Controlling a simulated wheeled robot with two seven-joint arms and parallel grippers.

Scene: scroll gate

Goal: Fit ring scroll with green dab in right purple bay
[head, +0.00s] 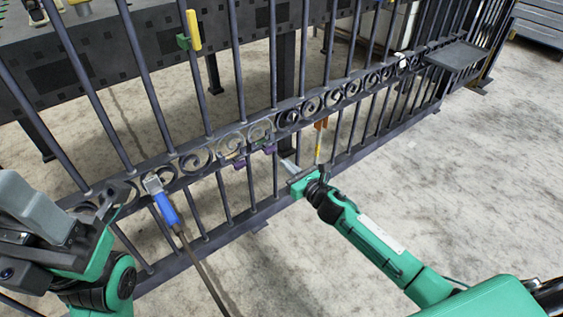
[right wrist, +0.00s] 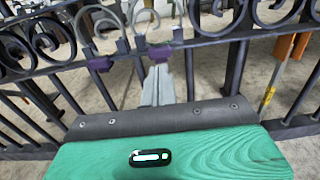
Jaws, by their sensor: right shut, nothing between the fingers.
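The gate's scroll band has two purple-marked bays side by side. The left purple clip (head: 239,162) and right purple clip (head: 269,148) sit on its lower rail; they also show in the right wrist view as the left clip (right wrist: 99,64) and right clip (right wrist: 159,53). A pale grey scroll (head: 232,141) stands above the left clip and another (head: 260,131) above the right. I cannot make out a green dab on either. My right gripper (head: 288,165) is shut and empty, its fingertips (right wrist: 160,72) just below the right clip. My left gripper (head: 108,196) is near the gate at left, its jaws unclear.
A blue-handled tool (head: 166,208) stands against the gate at left. An orange block (head: 321,124) is on the gate right of my right gripper. A green-and-yellow clamp (head: 187,38) is on an upper bar. A dark shelf (head: 458,56) sticks out at right. Front floor is open.

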